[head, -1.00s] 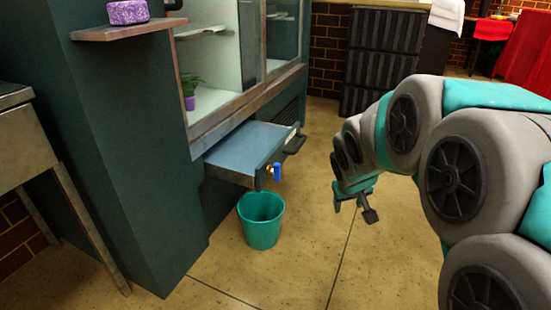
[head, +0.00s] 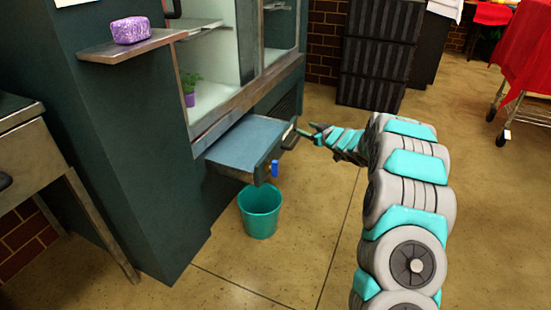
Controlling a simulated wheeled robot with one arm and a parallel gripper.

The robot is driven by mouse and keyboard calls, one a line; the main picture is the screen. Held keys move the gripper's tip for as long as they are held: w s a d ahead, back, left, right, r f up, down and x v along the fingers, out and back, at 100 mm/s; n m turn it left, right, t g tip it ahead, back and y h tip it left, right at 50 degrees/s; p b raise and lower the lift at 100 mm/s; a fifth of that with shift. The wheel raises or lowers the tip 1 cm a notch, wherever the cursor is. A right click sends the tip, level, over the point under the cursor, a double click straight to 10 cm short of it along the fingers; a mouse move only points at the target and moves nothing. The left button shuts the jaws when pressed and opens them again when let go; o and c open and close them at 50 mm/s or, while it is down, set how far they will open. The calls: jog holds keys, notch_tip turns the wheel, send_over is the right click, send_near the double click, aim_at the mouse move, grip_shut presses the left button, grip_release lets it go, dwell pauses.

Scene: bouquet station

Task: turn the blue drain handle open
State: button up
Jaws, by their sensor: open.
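The blue drain handle (head: 275,169) hangs at the front of a pulled-out drawer-like tray (head: 246,143) under the glass cabinet. It points downward. A teal bucket (head: 260,212) stands on the floor below it. My gripper (head: 312,133) is open and empty, to the right of the tray and a little higher in the picture than the blue handle. It is close to the dark pull grip (head: 290,134) at the tray's end; whether they touch I cannot tell. The fingers are small and seen from the side.
A side shelf (head: 133,47) carries a purple block (head: 131,30). A potted plant (head: 190,92) stands inside the cabinet. A metal table (head: 22,150) is at the left. Dark crates (head: 381,60) and a cart with a red cloth (head: 527,60) stand behind. Floor to the right is clear.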

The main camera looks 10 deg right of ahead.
jog(key=s+a+f+n+g+y+p, duration=0.2)
jog(key=a+f+n+y+p, duration=0.15)
jog(key=f+y, duration=0.25)
jog(key=n+g+y+p, duration=0.1)
jog(key=n+g+y, duration=0.1)
jog(key=g+y, duration=0.15)
send_near(278, 164)
jog(key=x, duration=0.3)
jog(key=shift+t+y, duration=0.25)
jog(key=x, duration=0.8)
jog(key=shift+f+p, duration=0.15)
jog(key=shift+p, duration=0.2)
grip_shut()
